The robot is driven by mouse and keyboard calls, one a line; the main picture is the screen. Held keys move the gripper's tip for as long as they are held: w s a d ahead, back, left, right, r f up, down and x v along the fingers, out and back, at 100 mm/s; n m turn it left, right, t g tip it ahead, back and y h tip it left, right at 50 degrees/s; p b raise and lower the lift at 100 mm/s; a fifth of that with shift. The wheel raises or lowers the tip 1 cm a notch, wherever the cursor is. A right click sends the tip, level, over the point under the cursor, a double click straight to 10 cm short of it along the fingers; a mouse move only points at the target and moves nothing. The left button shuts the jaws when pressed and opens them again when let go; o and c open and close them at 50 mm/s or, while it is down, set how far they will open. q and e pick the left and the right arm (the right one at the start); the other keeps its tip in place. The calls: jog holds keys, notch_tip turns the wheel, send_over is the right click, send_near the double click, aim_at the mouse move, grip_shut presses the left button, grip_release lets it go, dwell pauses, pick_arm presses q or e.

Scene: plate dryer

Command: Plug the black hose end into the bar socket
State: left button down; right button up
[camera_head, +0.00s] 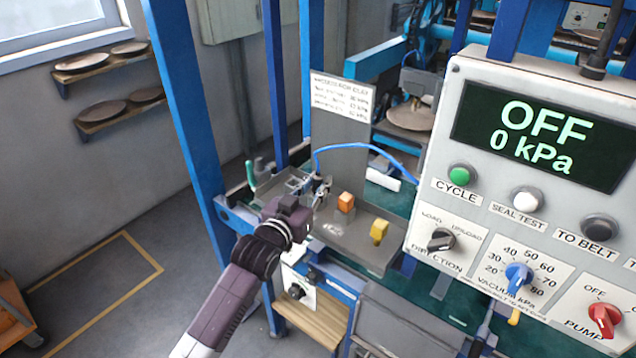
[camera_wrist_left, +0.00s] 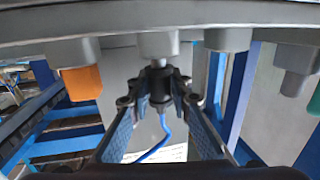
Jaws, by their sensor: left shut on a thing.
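In the left wrist view my left gripper (camera_wrist_left: 159,100) is shut on the black hose end (camera_wrist_left: 160,86), one finger on each side. The blue hose (camera_wrist_left: 164,125) trails from it. A grey socket (camera_wrist_left: 158,44) with a narrow light nozzle hangs from the grey bar (camera_wrist_left: 190,14), directly in line with the hose end. The two seem to meet at the nozzle, but I cannot tell whether they are joined. In the head view my left gripper (camera_head: 318,189) is at the back left of the grey shelf (camera_head: 350,243); the blue hose (camera_head: 352,147) arches right from there. My right gripper is out of view.
A green handle (camera_head: 250,172) is left of my gripper. The control panel (camera_head: 480,190) fills the right, reading OFF, 0 kPa.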

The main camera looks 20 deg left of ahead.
pick_arm(q)
jog(key=shift+f, duration=0.45)
dwell(0.4)
jog(key=c, duration=1.7)
grip_release()
jog(key=shift+s, duration=0.1)
jog(key=s, duration=0.4)
jog(key=s+a, duration=0.1)
jog(key=s, duration=0.6)
jog(key=shift+s+a+r, duration=0.35)
jog(key=shift+a, duration=0.05)
